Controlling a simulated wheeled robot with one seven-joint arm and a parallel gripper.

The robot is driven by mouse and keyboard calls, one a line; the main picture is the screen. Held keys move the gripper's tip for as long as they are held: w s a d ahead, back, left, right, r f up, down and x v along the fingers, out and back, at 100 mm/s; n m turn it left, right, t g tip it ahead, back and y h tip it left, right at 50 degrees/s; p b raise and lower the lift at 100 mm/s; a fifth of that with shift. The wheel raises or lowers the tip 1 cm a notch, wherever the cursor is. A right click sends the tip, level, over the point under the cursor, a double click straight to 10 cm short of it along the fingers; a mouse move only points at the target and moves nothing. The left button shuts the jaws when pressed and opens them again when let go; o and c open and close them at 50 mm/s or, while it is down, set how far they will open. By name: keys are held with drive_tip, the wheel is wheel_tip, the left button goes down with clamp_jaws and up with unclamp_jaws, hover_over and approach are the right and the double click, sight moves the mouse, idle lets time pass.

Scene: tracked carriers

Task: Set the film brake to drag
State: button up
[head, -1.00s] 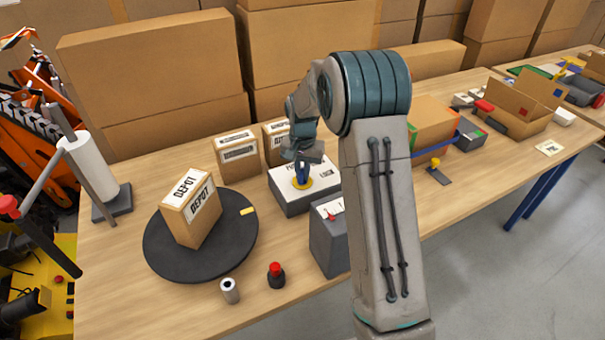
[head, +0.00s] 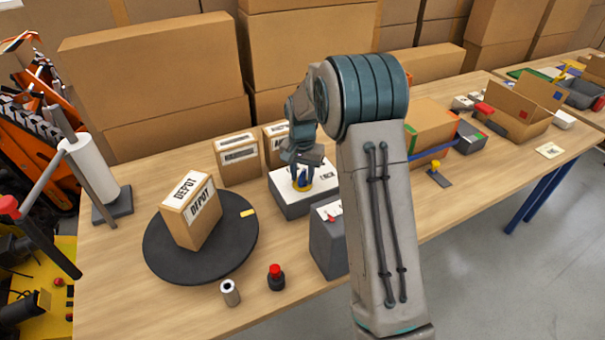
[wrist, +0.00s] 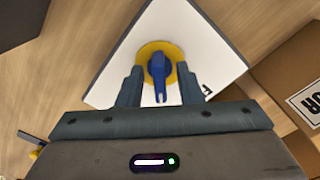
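A low grey box with a white top plate (head: 279,181) stands on the table and carries a blue knob on a yellow disc (wrist: 146,51); I take it for the film brake. The blue knob (wrist: 158,68) has a narrow pointer that points toward my gripper in the wrist view. Lettering on the plate is partly hidden; a word like LOCK shows at its right in the head view. My gripper (wrist: 158,88) is open, one finger on each side of the knob, with gaps showing. In the head view my gripper (head: 303,176) is low over the plate.
A grey box with a red lever (head: 325,245) stands close in front. A DEPOT carton (head: 190,225) sits on a black turntable (head: 170,262) at left. Small cartons (head: 238,165) stand behind. A red-topped button (head: 275,275) and a small roll (head: 230,292) are near the front edge.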

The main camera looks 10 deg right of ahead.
sight(302, 173)
wheel_tip(302, 173, up, 14)
drive_tip(key=shift+b, duration=0.45)
